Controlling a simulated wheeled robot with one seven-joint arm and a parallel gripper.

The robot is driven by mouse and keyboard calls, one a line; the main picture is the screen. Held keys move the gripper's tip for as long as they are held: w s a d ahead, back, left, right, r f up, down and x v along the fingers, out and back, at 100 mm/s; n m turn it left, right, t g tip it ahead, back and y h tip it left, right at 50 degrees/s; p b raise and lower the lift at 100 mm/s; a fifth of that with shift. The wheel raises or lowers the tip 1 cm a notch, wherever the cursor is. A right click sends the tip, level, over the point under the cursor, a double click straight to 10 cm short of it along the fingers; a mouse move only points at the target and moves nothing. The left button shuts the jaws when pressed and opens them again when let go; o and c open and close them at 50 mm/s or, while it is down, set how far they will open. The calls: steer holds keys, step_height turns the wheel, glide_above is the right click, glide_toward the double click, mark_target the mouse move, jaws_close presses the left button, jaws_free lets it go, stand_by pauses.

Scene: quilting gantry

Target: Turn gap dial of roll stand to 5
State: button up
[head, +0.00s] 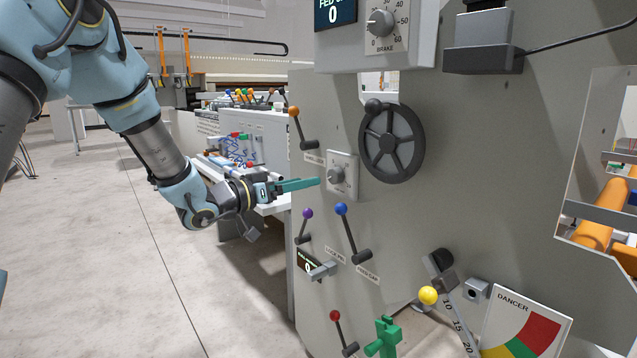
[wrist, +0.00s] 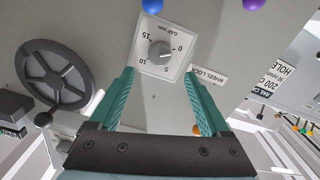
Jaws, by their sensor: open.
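The gap dial (head: 337,176) is a small grey knob on a square white plate on the roll stand's grey side panel (head: 470,200). In the wrist view the gap dial (wrist: 161,51) appears upside down, with the marks 0, 5, 10 and 15 and the label GAP mm around it. Its pointer is small and seems to lie toward the 0, but I cannot read it surely. My gripper (head: 318,182) has teal fingers and points at the dial from the left, close in front of it. In the wrist view my gripper (wrist: 160,76) is open and empty, its fingertips flanking the plate's lower part.
A dark handwheel (head: 392,143) is right of the dial. An orange-knobbed lever (head: 297,118) is above left. Purple (head: 306,214) and blue (head: 341,210) levers are below. A brake dial (head: 381,22) sits higher up. Open floor (head: 100,260) lies to the left.

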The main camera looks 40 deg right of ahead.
mark_target(332, 176)
steer(key=d, duration=0.7)
steer(key=shift+s+d, duration=0.25)
steer(key=shift+c, duration=0.2)
jaws_close()
